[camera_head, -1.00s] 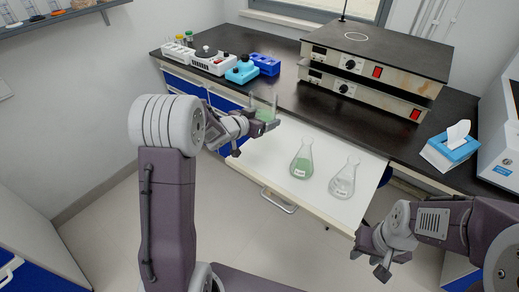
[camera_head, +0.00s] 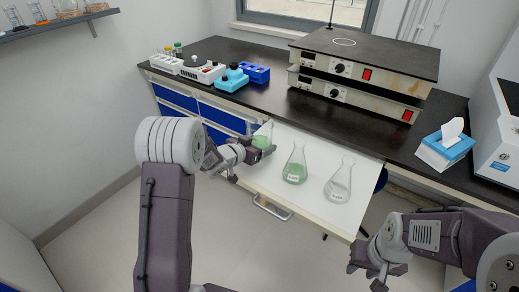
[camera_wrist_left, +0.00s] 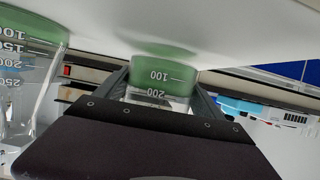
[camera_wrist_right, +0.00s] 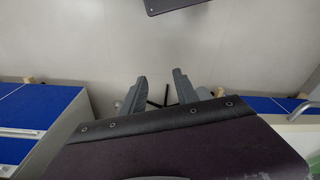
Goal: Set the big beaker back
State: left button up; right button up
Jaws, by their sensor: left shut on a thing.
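The big beaker (camera_head: 262,136), clear glass with green liquid, is held upright in my left gripper (camera_head: 262,152) at the left end of the open white drawer (camera_head: 258,178). In the left wrist view, which is upside down, both fingers close around the beaker (camera_wrist_left: 160,78). Its base is at or just above the white drawer surface; I cannot tell whether it touches. My right gripper (camera_head: 366,270) hangs to the right of the drawer, away from the glassware. In the right wrist view its fingers (camera_wrist_right: 160,80) are apart and empty.
A flask with green liquid (camera_head: 295,170) and a clear flask (camera_head: 339,185) stand in the drawer right of the beaker.

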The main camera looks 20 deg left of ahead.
pick_arm(q)
jog(key=shift+w+f, duration=0.1)
jog(key=shift+f, duration=0.5)
jog(key=shift+r, duration=0.15)
pick_arm(e)
jog(key=shift+f, duration=0.25)
pick_arm(q)
jog(key=o, duration=2)
jog(key=shift+f, duration=0.2)
jog(key=shift+r, duration=0.2)
jog(key=shift+s+a+r, duration=0.15)
jog(key=shift+s+r, duration=0.05)
jog(key=shift+s, duration=0.15)
jog(key=p+v, duration=0.2)
jog(key=v, duration=0.8)
jog(key=shift+s+p, duration=0.15)
jog(key=shift+p, duration=0.15)
jog(key=shift+s+a+r, duration=0.15)
jog(key=shift+s, duration=0.3)
pick_arm(e)
notch_tip(320, 180, up, 2)
jog(key=shift+r, duration=0.25)
